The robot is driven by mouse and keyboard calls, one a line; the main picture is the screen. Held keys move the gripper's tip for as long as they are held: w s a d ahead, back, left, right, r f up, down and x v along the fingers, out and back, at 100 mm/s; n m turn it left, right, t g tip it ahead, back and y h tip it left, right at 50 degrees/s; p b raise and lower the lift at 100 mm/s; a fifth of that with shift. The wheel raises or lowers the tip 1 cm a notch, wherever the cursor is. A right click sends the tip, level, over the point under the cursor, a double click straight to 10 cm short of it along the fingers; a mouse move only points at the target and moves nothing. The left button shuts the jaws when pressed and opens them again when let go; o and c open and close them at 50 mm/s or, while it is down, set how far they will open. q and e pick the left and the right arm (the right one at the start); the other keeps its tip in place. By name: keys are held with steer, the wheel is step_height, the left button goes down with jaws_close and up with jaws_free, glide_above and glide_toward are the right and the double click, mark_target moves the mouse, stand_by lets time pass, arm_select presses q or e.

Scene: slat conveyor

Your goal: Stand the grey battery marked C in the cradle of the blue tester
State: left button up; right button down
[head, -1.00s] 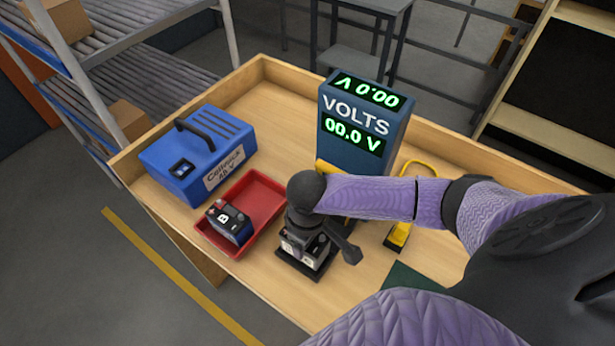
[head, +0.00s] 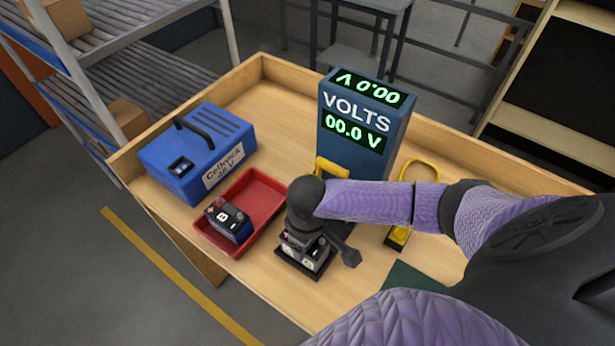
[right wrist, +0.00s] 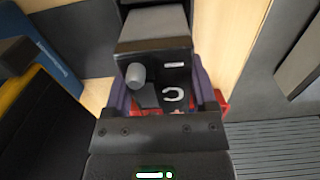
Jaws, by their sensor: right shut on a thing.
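My right gripper (head: 306,236) is shut on a dark grey battery (head: 309,262), just in front of the red tray. In the right wrist view the battery's black top (right wrist: 160,88) shows a round post and a pale letter that looks like C, between the fingers. Whether its bottom touches the bench is hard to tell. The blue tester (head: 360,125) stands behind my gripper, with its display reading 00.0 V. A yellow part (head: 331,168) shows at its foot; my arm hides most of its cradle. My left gripper is not in view.
A red tray (head: 268,203) holds another dark battery (head: 229,221). A blue case (head: 196,155) with a handle stands at the left. A yellow clip (head: 398,237) with its cable lies right of the tester. A green mat (head: 415,279) lies near the front. The bench has a raised wooden rim.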

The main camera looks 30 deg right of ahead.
steer(key=shift+f, duration=0.45)
jaws_free()
step_height(320, 180, up, 10)
steer(key=shift+p, duration=1.1)
